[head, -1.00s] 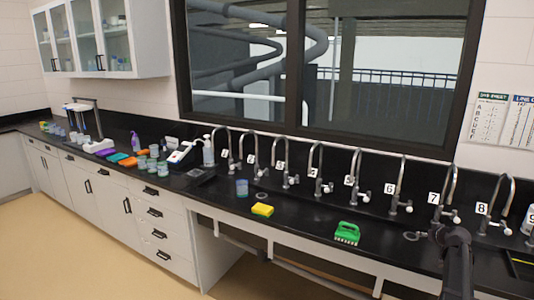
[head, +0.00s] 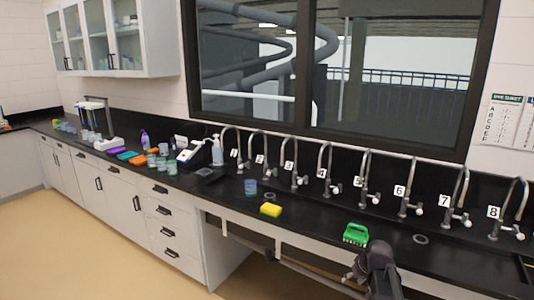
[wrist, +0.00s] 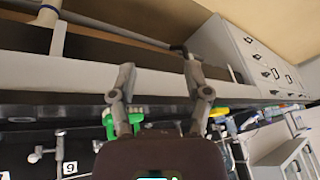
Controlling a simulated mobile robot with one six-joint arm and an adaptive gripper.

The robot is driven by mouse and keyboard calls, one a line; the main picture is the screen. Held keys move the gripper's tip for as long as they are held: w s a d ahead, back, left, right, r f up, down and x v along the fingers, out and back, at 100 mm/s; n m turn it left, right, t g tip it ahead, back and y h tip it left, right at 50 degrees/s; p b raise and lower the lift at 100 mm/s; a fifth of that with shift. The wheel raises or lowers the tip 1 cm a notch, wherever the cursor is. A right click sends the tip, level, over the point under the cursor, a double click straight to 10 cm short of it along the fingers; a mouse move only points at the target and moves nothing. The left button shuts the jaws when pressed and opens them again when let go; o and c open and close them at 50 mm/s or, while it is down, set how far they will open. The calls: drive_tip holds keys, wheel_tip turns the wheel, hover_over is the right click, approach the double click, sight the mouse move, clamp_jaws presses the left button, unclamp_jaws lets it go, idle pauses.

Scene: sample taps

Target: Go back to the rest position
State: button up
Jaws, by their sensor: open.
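My gripper (wrist: 158,78) is in the wrist view with its two fingers spread and nothing between them. In the head view my gripper (head: 352,272) and arm are at the bottom right, in front of the counter's front edge. The green brush (head: 356,234) lies on the black counter (head: 310,222), just behind my arm in the picture. It also shows in the wrist view (wrist: 133,113), partly hidden behind my left finger. The yellow sponge (head: 271,210) lies left of the brush, apart from my gripper.
A row of numbered taps (head: 405,190) stands along the back of the counter under the window. A beaker (head: 250,187) stands near the sponge. Bottles, jars and coloured racks (head: 117,152) crowd the left counter. The floor (head: 70,240) at left is clear.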

drive_tip(key=s+a+f+g+h, duration=0.1)
drive_tip(key=s+a+g, duration=0.3)
drive_tip(key=s+a, duration=0.7)
drive_tip(key=s+h, duration=0.1)
drive_tip(key=s, duration=0.2)
drive_tip(key=shift+s+a+f, duration=0.25)
drive_tip(key=shift+s+a, duration=0.1)
drive_tip(key=shift+s, duration=0.05)
